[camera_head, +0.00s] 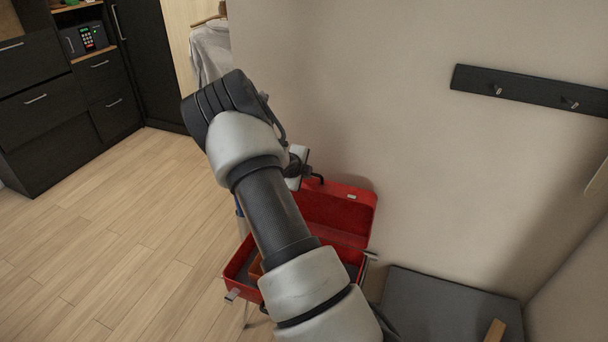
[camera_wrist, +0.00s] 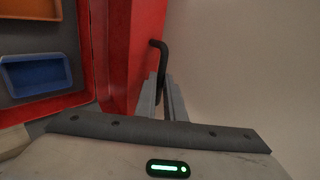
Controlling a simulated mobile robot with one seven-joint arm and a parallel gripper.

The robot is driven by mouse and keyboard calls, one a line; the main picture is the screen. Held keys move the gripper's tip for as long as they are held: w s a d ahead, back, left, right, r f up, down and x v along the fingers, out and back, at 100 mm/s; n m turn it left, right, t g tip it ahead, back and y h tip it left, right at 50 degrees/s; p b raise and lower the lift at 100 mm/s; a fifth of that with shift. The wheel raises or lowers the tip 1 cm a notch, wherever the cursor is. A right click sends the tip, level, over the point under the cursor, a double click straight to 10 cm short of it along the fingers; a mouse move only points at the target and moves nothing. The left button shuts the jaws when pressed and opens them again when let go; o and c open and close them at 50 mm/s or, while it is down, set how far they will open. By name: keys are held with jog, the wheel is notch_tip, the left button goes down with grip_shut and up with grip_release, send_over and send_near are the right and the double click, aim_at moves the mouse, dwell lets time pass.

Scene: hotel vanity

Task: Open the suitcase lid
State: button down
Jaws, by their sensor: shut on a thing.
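The red suitcase (camera_head: 238,290) stands open beside the wall, partly hidden behind my arm. Its lid (camera_head: 345,212) is raised and tilted back toward the wall; it also shows in the wrist view (camera_wrist: 146,28). A dark curved handle (camera_head: 318,178) sticks out from the lid, and in the wrist view the handle (camera_wrist: 158,46) runs down between my fingers. My gripper (camera_wrist: 163,80) is shut on the handle. In the head view the fingertips are mostly hidden. A blue tray (camera_wrist: 38,73) and part of an orange tray (camera_wrist: 30,8) lie inside the case.
The beige wall (camera_head: 400,130) is close behind the lid. A dark flat-topped surface (camera_head: 440,310) is right of the case. A hook rail (camera_head: 530,90) is on the wall. Wooden floor (camera_head: 130,230) is clear at left, before dark cabinets (camera_head: 50,110).

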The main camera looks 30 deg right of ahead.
jog(key=shift+w+r, duration=0.1)
jog(key=shift+r, duration=0.15)
jog(key=c, duration=1.9)
grip_release()
jog(key=shift+o, duration=0.2)
jog(key=shift+f, duration=0.1)
jog(key=shift+a, duration=0.1)
jog(key=p+v, duration=0.3)
jog(key=v, duration=1.4)
jog(key=shift+s, duration=0.2)
jog(key=shift+a, duration=0.1)
